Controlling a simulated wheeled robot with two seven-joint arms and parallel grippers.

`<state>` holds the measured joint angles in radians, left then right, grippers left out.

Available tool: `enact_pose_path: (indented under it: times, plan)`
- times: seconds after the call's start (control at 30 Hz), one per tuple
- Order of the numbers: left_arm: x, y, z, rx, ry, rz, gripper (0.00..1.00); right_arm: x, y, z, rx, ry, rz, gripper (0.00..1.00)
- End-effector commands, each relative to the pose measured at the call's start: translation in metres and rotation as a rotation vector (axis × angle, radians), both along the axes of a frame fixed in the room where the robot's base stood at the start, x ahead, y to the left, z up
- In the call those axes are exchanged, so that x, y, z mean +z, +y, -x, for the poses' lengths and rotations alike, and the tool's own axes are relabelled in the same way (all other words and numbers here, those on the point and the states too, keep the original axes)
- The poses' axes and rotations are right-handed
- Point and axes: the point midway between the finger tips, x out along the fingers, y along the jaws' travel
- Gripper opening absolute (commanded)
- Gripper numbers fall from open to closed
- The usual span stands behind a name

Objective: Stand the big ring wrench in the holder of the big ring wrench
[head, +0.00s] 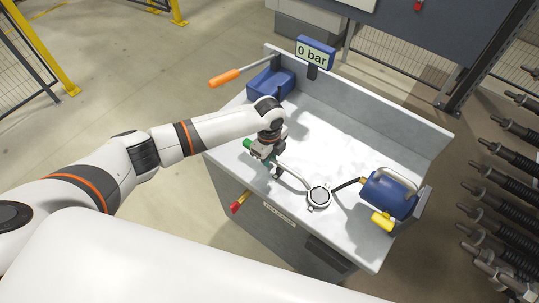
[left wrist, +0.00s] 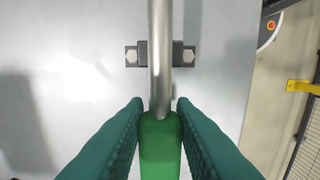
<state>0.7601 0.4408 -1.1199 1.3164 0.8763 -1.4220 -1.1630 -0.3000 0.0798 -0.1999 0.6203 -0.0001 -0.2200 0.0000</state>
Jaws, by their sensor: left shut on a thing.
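My left gripper (head: 263,150) is shut on the green handle (left wrist: 160,145) of a long tool with a grey metal shaft, which I take as the big ring wrench (head: 292,175). The shaft runs right and toward the front to a round pale part with a dark rim (head: 318,197). I cannot tell whether that part is the wrench's own ring or something it lies around. A small black block with two bolts (left wrist: 132,55) lies below the shaft in the left wrist view. I cannot tell which thing is the wrench's holder. My right gripper is not in view.
A blue pump (head: 388,195) with a yellow part and dark hose stands at the bench's right. The bench's back middle (head: 340,125) is clear.

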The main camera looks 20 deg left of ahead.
Motion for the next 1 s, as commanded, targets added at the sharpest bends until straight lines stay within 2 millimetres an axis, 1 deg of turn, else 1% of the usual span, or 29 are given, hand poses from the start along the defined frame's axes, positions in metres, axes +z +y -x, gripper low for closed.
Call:
enact_pose_path:
  times: [0.1, 0.13, 0.27, 0.3, 0.53, 0.67, 0.77, 1.0]
  plan:
    - [0.001, 0.000, -0.001, 0.000, -0.002, 0.001, 0.00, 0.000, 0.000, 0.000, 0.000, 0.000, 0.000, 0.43]
    - [0.001, 0.000, -0.001, 0.000, -0.002, 0.001, 0.25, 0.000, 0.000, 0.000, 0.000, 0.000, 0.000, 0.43]
    - [0.001, 0.000, 0.000, 0.000, -0.002, 0.001, 0.46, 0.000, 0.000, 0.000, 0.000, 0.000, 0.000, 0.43]
    - [0.001, 0.000, 0.000, 0.000, -0.002, 0.001, 0.49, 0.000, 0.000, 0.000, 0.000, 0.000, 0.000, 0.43]
    - [-0.001, 0.000, 0.001, 0.000, 0.001, -0.001, 0.49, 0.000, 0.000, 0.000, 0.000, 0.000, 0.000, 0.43]
    - [0.006, 0.000, 0.000, 0.001, -0.001, -0.001, 0.49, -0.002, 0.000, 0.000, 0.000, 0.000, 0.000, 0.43]
    - [0.020, 0.000, -0.001, -0.001, -0.004, 0.001, 0.49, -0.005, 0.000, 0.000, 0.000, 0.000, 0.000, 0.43]
    - [0.072, 0.001, -0.001, -0.002, -0.006, 0.001, 0.49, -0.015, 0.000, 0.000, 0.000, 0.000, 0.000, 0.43]
